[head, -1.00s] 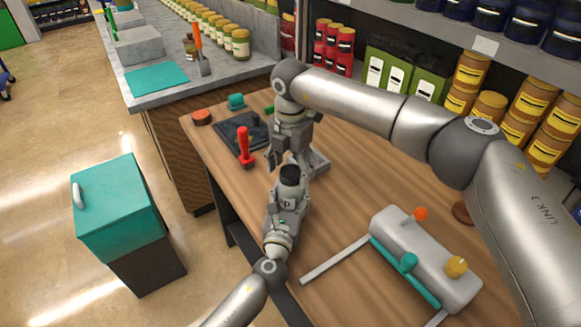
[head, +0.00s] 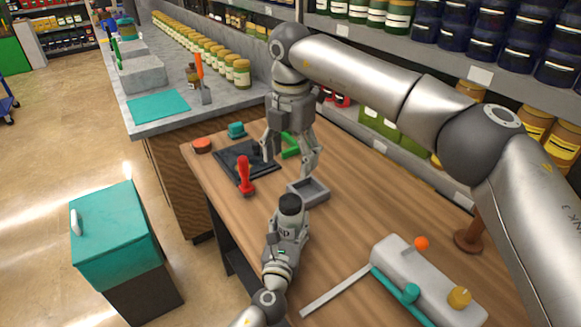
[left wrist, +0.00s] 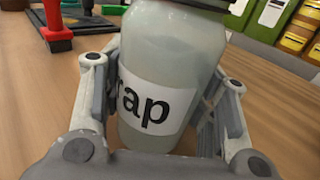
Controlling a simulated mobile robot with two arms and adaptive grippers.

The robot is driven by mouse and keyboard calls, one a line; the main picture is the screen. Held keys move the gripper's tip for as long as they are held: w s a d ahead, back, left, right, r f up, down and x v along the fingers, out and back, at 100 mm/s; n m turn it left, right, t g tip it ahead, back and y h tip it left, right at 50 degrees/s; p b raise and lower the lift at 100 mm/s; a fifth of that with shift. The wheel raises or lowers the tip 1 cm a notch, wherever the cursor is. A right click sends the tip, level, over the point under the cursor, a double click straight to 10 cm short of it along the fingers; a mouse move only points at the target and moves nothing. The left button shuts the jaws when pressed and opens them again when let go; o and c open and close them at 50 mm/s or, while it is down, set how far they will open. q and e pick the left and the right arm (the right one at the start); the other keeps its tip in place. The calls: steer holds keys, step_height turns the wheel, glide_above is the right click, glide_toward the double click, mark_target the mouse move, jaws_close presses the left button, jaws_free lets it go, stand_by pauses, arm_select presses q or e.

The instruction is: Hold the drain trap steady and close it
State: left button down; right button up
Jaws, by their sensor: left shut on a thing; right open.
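The drain trap is a pale, cloudy jar (left wrist: 170,60) with a white label reading "rap" in the left wrist view. Its dark top is cut off by that view's upper edge; a dark round top (head: 290,203) shows in the head view. My left gripper (head: 287,228) is shut around the jar's sides, low over the wooden table, and the jar looks upright. My right gripper (head: 289,163) points down, open, above and behind the trap, clear of it. No separate cap can be made out in its fingers.
A grey open tray (head: 308,192) lies just behind the trap. A red-handled tool (head: 245,177), a black mat (head: 240,160) and a green piece (head: 290,146) are farther back. A grey block with coloured knobs (head: 425,277) stands front right. The table's middle right is clear.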

arm_select(q)
steer(key=c, duration=0.5)
jaws_free()
steer(key=s, duration=0.4)
steer(key=s+a, duration=0.1)
steer(key=s, duration=0.3)
steer(key=s+a, duration=0.1)
steer(key=s, duration=0.2)
steer(key=shift+s+a, duration=0.2)
steer(key=shift+s, duration=0.2)
